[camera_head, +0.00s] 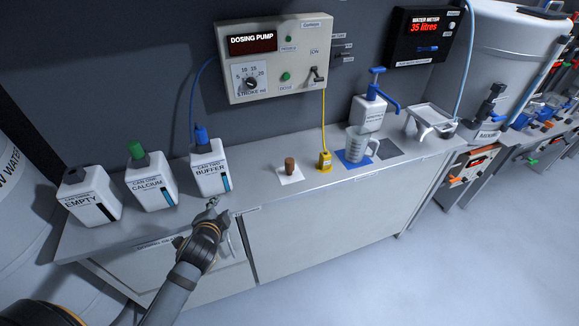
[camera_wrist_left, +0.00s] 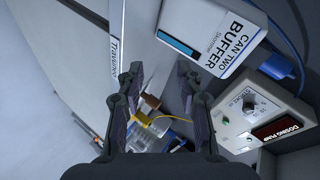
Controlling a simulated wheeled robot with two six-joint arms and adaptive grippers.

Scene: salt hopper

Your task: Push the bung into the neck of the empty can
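The bung (camera_head: 289,164) is a small brown stopper standing on a white square on the counter. It also shows, farther off between the fingers, in the left wrist view (camera_wrist_left: 151,101). The can labelled EMPTY (camera_head: 91,199) is white with a black label and stands at the counter's left end. Its neck (camera_head: 73,176) looks dark, and I see no coloured cap on it. My left gripper (camera_head: 212,203) is at the counter's front edge, just in front of the buffer can. In the left wrist view its fingers (camera_wrist_left: 158,82) are apart with nothing held. My right gripper is not in view.
The calcium can (camera_head: 152,184) with a green cap and the buffer can (camera_head: 209,169) with a blue cap and tube stand right of the empty can. A yellow block (camera_head: 324,161), a jug (camera_head: 359,146) and a dosing pump (camera_head: 275,60) are farther right.

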